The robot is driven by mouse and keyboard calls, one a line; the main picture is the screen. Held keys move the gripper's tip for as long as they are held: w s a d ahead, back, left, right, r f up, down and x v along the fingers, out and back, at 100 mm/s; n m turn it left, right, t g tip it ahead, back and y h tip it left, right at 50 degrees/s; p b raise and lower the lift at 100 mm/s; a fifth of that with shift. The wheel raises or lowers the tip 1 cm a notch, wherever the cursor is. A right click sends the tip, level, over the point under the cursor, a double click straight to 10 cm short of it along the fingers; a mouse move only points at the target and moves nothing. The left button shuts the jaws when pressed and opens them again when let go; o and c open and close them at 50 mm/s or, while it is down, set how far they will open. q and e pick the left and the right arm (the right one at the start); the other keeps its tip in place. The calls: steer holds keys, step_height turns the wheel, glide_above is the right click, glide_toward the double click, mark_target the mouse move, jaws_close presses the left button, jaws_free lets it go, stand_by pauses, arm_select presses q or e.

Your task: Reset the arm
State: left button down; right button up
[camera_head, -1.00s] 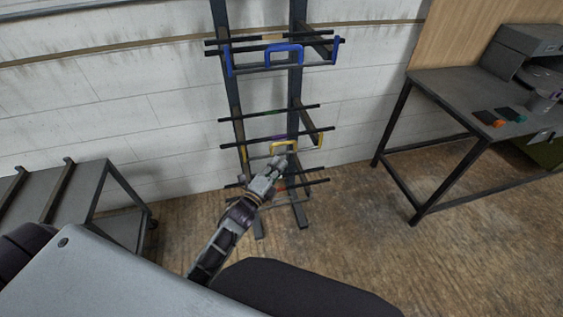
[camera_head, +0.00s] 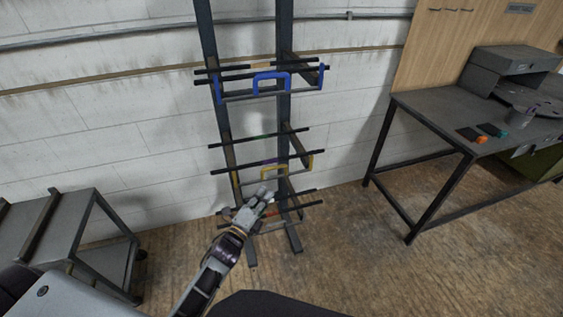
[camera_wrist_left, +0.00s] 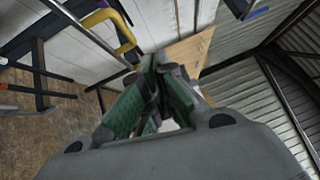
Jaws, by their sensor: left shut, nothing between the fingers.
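My left gripper (camera_head: 264,192) is in front of the lower part of the dark metal rack (camera_head: 208,45) in the head view. Its green-lined fingers are together and empty in the left wrist view (camera_wrist_left: 150,95). A yellow handle (camera_head: 275,168) on the rack is just behind and above the fingertips in the head view; it also shows at the upper left of the left wrist view (camera_wrist_left: 112,18). A gap between gripper and handle cannot be judged exactly. A blue handle (camera_head: 270,76) sits higher on the rack. My right gripper is not in view.
A dark table (camera_head: 425,105) stands at the right, with orange and teal items (camera_head: 485,130) and a grey box (camera_head: 510,70) on it. A grey metal cart (camera_head: 70,215) stands at the left. The wooden floor (camera_head: 340,260) between rack and table is clear.

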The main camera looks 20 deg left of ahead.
arm_select(q)
steer(key=shift+n, duration=0.3)
steer(key=s+a+f+n+g+y, duration=0.1)
steer(key=s+a+f+n+g, duration=0.3)
steer(key=f, duration=0.8)
steer(key=s+d+f+n+g+y, duration=0.15)
steer(key=s+f+n, duration=0.45)
steer(key=f, duration=0.7)
steer(key=s+a+f+n+g+y, duration=0.15)
steer(key=s+f+n+g, duration=0.35)
steer(key=f, duration=0.7)
steer(key=s+a+f+n+g, duration=0.1)
steer(key=s+f+g, duration=0.1)
steer(key=s+f, duration=0.5)
steer(key=s+f+n+g, duration=0.1)
steer(key=s+f+g, duration=0.2)
steer(key=s+f, duration=0.4)
steer(key=s+a+f+n+g, duration=0.1)
steer(key=s+f, duration=0.6)
steer(key=s, duration=0.9)
steer(key=shift+s+a+f+g, duration=0.3)
steer(key=shift+f+g, duration=0.05)
steer(key=shift+g, duration=0.3)
